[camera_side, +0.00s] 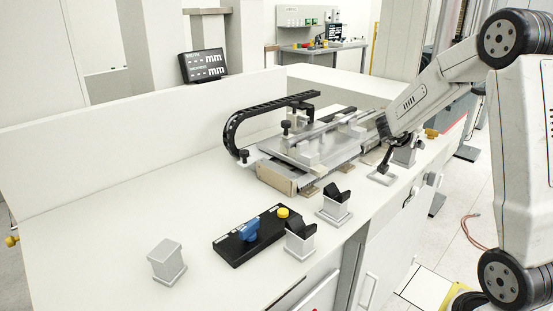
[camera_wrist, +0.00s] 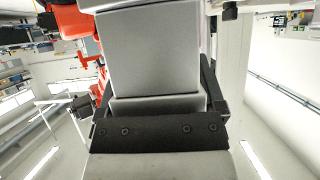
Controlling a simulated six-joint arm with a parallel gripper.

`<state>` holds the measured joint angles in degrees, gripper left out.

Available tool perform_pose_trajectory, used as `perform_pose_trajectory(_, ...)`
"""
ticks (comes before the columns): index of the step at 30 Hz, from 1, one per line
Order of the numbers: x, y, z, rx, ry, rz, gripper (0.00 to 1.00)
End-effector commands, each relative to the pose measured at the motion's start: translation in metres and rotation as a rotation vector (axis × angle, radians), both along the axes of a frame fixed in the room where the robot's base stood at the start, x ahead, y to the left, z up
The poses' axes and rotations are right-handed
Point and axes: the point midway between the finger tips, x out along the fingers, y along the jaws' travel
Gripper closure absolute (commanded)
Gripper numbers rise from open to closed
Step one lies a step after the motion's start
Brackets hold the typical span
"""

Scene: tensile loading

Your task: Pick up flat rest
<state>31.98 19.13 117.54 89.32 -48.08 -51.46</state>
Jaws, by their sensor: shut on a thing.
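My gripper (camera_side: 388,150) is at the right end of the bench, low over the worktop, beside the metal fixture. It is shut on a pale grey block, which I take to be the flat rest (camera_wrist: 148,50). In the wrist view the block fills the middle, with a smooth flat face, above a black bar with screws. In the side view the held part is small and partly hidden by my gripper, so I cannot tell whether it touches the bench.
The fixture (camera_side: 310,150) with a black cable chain (camera_side: 262,108) stands behind. Two black-topped rests (camera_side: 300,243) (camera_side: 335,210), a control box (camera_side: 240,243) and a plain grey block (camera_side: 167,260) stand in front. The left worktop is clear.

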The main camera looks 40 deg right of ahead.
Motion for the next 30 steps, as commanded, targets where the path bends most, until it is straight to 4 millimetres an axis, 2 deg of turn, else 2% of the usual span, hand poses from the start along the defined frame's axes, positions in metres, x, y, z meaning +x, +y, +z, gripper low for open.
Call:
perform_pose_trajectory(6,-0.019,0.015,0.012,-0.003,-0.001,0.000,0.92)
perform_pose_trajectory(12,-0.028,0.023,0.018,-0.003,-0.002,-0.001,0.92)
perform_pose_trajectory(30,-0.032,0.026,0.019,-0.002,-0.001,0.000,0.92)
